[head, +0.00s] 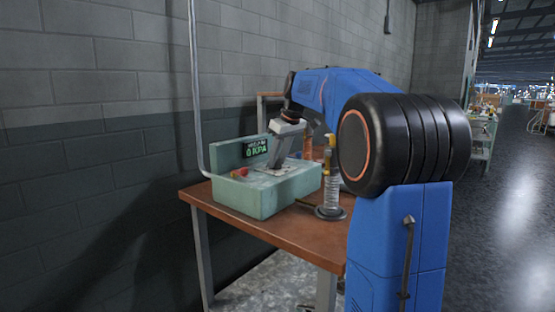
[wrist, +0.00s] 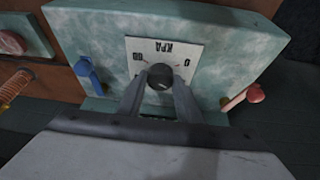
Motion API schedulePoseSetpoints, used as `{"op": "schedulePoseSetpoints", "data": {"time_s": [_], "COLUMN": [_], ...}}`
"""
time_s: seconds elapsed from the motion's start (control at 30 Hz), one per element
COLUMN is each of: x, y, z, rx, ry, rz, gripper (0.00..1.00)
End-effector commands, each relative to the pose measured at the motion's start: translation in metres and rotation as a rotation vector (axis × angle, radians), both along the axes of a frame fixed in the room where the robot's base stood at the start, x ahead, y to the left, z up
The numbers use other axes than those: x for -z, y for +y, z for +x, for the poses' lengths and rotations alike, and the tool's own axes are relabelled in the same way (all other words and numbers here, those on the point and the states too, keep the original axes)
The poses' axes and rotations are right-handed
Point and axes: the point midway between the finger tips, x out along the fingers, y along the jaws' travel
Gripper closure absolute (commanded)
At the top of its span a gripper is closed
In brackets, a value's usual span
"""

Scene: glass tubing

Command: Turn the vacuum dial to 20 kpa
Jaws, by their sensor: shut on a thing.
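The vacuum dial (wrist: 159,80) is a dark round knob on a white plate (wrist: 137,48) marked KPA, with a 0 at one end of its scale. My gripper (wrist: 160,88) has its two fingers on either side of the dial and is shut on it. In the head view my gripper (head: 279,157) reaches down onto the top of the pale green vacuum unit (head: 262,198). The unit's display (head: 255,149) reads 0 KPA in green. The dial itself is hidden in the head view.
A red knob (head: 240,172) sits on the unit's left, and shows red in the wrist view (wrist: 255,93). A blue lever (wrist: 86,70) is on its other side. A glass tube on a round base (head: 330,212) stands on the wooden table (head: 290,229). A grey wall is behind.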

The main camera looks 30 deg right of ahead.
Motion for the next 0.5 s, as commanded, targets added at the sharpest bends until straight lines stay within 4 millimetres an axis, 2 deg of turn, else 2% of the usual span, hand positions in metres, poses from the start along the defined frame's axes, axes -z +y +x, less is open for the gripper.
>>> {"op": "schedulePoseSetpoints", "data": {"time_s": [0.13,0.17,0.2,0.5], "x": [-0.0004,-0.0004,-0.0004,-0.0005], "y": [-0.0005,-0.0005,-0.0005,-0.0002], "z": [0.0000,0.0000,0.0000,-0.0001], "rx": [0.001,0.001,0.001,0.001], "ry": [-0.002,-0.002,-0.001,0.000], "rz": [-0.001,-0.001,-0.002,-0.001], "gripper": [0.90,0.61,0.51,0.49]}}
